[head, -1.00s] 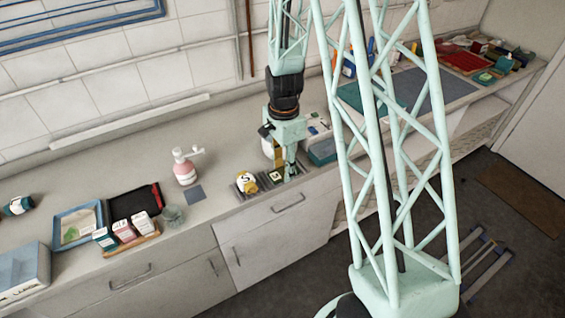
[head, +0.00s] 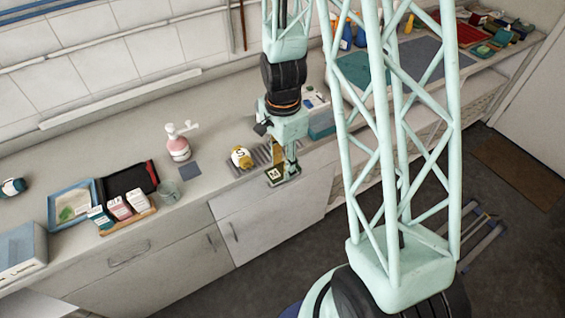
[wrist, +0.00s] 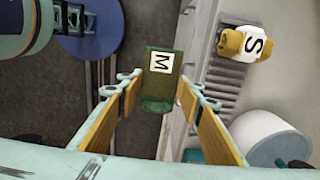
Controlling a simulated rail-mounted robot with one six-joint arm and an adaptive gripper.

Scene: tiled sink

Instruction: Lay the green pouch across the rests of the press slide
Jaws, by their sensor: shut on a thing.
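My gripper (head: 284,173) is shut on the green pouch (wrist: 160,92), a dark green block-like bag with a white label marked M. It hangs between the yellow-padded fingers in the wrist view, with dark floor behind its left part. In the head view the green pouch (head: 276,175) is in front of the counter's front edge, clear of the ribbed rack. I cannot pick out the press slide or its rests for certain in either view.
A yellow and white pouch marked S (head: 241,157) lies on the grey ribbed rack (wrist: 222,82) at the counter edge. A pink pump bottle (head: 178,147), a clear cup (head: 168,191) and a carton tray (head: 127,222) stand left.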

